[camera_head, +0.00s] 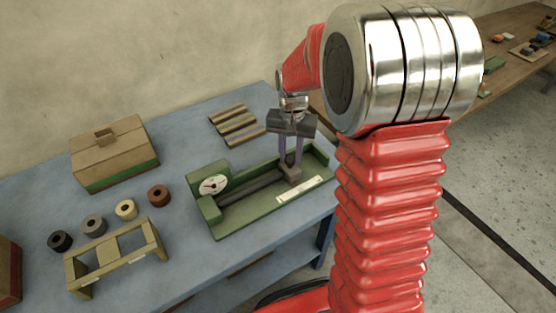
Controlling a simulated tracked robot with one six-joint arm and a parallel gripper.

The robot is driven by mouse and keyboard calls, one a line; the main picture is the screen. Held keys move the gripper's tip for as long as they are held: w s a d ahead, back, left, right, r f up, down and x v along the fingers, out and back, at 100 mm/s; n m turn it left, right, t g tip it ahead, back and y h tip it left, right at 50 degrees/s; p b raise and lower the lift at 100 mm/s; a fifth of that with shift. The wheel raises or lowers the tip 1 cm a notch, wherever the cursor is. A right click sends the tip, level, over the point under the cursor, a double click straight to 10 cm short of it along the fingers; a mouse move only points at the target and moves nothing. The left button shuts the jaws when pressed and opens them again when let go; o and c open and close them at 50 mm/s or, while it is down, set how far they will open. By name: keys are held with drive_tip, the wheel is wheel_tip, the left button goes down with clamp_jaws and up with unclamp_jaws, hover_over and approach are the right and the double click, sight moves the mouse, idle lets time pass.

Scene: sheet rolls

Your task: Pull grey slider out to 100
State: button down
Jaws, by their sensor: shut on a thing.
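A green fixture (245,222) sits on the blue table, with a round white dial (213,185) at its left end. A dark rod (250,189) runs along it to the grey slider (292,174), which stands near the right end. A pale scale strip (299,190) lies on the fixture's front right; its marks are too small to read. My gripper (290,163) points down from above with its two fingers shut on the grey slider. The fingers partly cover the slider's top.
A cardboard-coloured box (114,150) is at the back left. Striped sheets (237,125) lie behind the fixture. A wooden table (515,22) is at the far right.

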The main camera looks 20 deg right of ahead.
drive_tip(key=d, duration=0.3)
drive_tip(key=w+d, duration=0.1)
drive_tip(key=d, duration=0.2)
drive_tip(key=w+d, duration=0.1)
drive_tip(key=d, duration=0.2)
drive_tip(key=shift+w+r, duration=0.1)
drive_tip(key=shift+w, duration=0.1)
drive_tip(key=c, duration=1.7)
unclamp_jaws()
drive_tip(key=shift+c, duration=0.2)
drive_tip(key=o, duration=0.3)
drive_tip(key=shift+a, duration=0.15)
wheel_tip(320, 180, up, 14)
drive_tip(key=shift+f, duration=0.2)
drive_tip(key=shift+c, duration=0.2)
